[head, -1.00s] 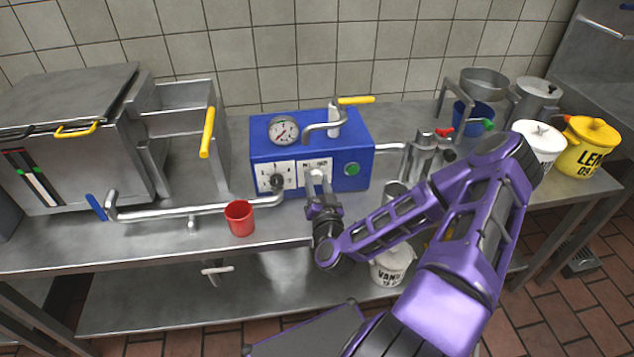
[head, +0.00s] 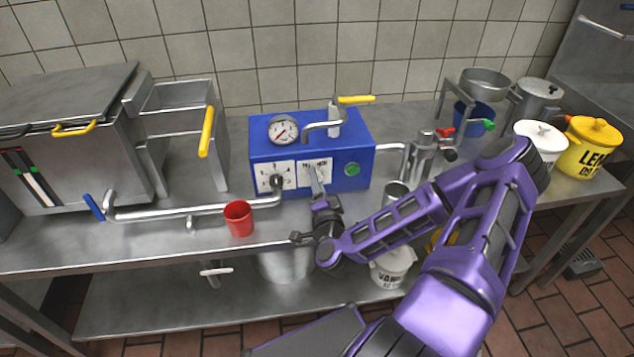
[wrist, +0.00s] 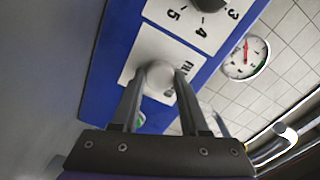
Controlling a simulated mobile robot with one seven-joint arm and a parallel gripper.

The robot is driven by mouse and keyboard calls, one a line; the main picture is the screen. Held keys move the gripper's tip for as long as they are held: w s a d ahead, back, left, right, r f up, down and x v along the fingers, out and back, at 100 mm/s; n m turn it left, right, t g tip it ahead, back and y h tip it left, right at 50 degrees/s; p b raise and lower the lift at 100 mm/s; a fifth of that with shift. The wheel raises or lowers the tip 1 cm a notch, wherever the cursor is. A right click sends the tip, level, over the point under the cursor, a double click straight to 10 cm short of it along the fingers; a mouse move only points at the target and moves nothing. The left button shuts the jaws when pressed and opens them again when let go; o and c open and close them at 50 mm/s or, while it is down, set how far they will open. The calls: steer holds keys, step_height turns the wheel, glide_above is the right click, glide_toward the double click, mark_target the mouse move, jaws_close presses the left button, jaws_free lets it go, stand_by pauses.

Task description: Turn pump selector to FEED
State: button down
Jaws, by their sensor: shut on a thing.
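The pump selector (wrist: 158,74) is a round, light grey knob on a white lettered plate (wrist: 137,60). The plate (head: 325,167) is on the front of the blue pump box (head: 345,137). My gripper (wrist: 157,82) is shut on the selector, one finger on each side of it in the wrist view. In the head view my gripper (head: 317,182) reaches up to the plate from the front and hides the knob. The lettering is partly covered, and I cannot tell which word the selector points to.
A black numbered dial (head: 277,182) sits left of the selector, and a green button (head: 352,169) to its right. A gauge (head: 283,130) is above.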

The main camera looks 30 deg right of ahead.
steer(key=shift+w+r+m, duration=0.1)
steer(key=shift+r+m, duration=0.05)
steer(key=shift+m, duration=0.15)
steer(key=shift+c, duration=2.1)
jaws_free()
